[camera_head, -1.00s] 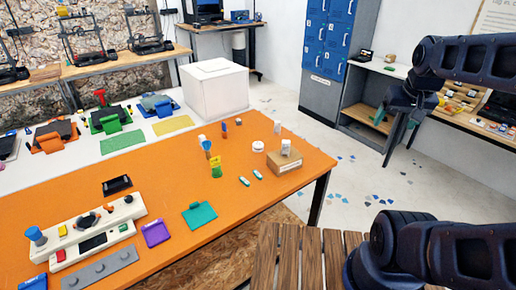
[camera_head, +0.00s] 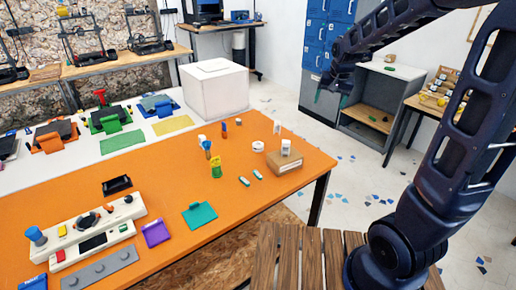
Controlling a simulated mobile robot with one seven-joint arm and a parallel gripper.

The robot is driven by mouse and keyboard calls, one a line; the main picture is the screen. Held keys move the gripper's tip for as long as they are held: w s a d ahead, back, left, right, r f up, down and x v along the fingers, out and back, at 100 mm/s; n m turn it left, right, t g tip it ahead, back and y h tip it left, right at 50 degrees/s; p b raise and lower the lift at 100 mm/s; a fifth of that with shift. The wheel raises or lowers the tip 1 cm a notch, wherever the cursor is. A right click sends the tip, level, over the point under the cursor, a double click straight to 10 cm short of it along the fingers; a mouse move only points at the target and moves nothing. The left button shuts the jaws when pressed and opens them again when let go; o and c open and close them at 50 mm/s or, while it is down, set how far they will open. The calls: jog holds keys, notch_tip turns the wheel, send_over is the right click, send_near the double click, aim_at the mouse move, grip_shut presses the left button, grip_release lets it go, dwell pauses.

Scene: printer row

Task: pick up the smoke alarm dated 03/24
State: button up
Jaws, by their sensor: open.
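A small white round thing (camera_head: 258,147) lies on the orange table (camera_head: 110,225), left of a cardboard box (camera_head: 286,163). Another white thing (camera_head: 286,147) stands on top of that box. Either may be a smoke alarm, but both are too small to tell, and I can read no 03/24 date. My gripper (camera_head: 331,96) is open and empty, with green fingertips. In the picture it is above and right of the box, in front of the grey lockers, well apart from both white things.
Two small green-and-white pieces (camera_head: 252,178) lie in front of the box. A yellow-green holder (camera_head: 216,167) stands to the left, and a control panel (camera_head: 90,232) fills the table's left end. A large white box (camera_head: 214,90) stands behind. The table's front right is clear.

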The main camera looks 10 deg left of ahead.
jog(key=w+a+f, duration=0.4)
jog(key=a+f, duration=0.1)
jog(key=a, duration=0.2)
jog(key=w+a+f, duration=0.4)
jog(key=a+f, duration=0.1)
jog(key=a, duration=0.2)
jog(key=t+h, duration=0.1)
send_near(258, 144)
jog(key=x, duration=1)
jog(key=shift+f, duration=0.1)
jog(key=shift+a, duration=0.1)
jog(key=shift+c, duration=0.3)
jog(key=c, duration=1)
